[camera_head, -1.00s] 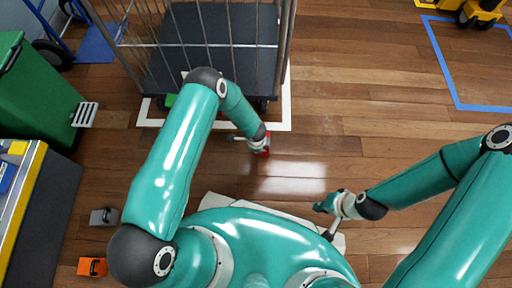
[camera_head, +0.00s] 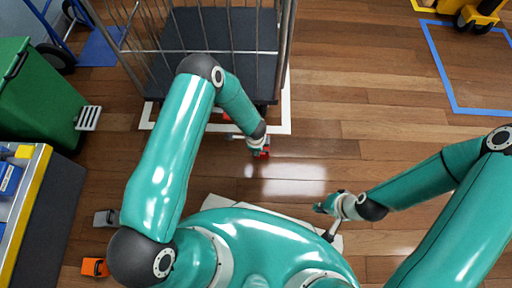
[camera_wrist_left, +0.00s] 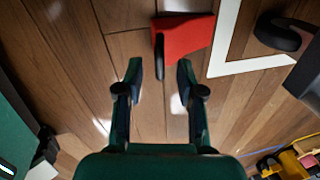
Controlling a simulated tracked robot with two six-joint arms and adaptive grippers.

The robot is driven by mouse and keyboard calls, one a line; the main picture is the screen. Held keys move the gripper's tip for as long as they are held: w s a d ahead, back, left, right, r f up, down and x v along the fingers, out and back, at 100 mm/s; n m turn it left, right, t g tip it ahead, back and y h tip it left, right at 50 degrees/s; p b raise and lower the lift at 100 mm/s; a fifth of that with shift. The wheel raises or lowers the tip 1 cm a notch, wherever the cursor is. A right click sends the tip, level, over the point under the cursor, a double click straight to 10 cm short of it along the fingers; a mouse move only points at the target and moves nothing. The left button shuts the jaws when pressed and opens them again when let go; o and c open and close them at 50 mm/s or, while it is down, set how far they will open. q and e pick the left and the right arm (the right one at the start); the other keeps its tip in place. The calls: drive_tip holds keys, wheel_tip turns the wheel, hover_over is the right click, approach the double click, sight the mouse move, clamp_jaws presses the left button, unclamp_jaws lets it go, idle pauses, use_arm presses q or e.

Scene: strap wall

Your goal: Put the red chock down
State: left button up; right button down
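The red chock (camera_wrist_left: 185,36) lies on the wood floor in the left wrist view, just outside a white floor line. It appears in the head view as a small red patch (camera_head: 265,153), partly hidden by my left gripper (camera_head: 259,149). In the left wrist view my left gripper (camera_wrist_left: 159,72) is open.
A wire-sided cart (camera_head: 213,48) stands inside the white outline; a caster (camera_wrist_left: 278,35) shows near the line's corner. Another small red patch (camera_head: 227,116) shows under the cart's edge. A green bin (camera_head: 40,100) and grey (camera_head: 105,217) and orange (camera_head: 94,267) blocks are at left.

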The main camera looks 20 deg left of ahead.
use_arm(q)
drive_tip(key=s+r+n+h, duration=0.2)
drive_tip(key=s+r+n, duration=0.4)
drive_tip(key=s+n, duration=0.3)
drive_tip(key=s+d+r+n+g+h+p, duration=0.1)
drive_tip(key=s+r+n+h, duration=0.1)
drive_tip(key=s+r+n, duration=0.5)
drive_tip(key=shift+s+d+n, duration=0.2)
drive_tip(key=shift+s+n, duration=0.8)
drive_tip(key=shift+n, duration=0.1)
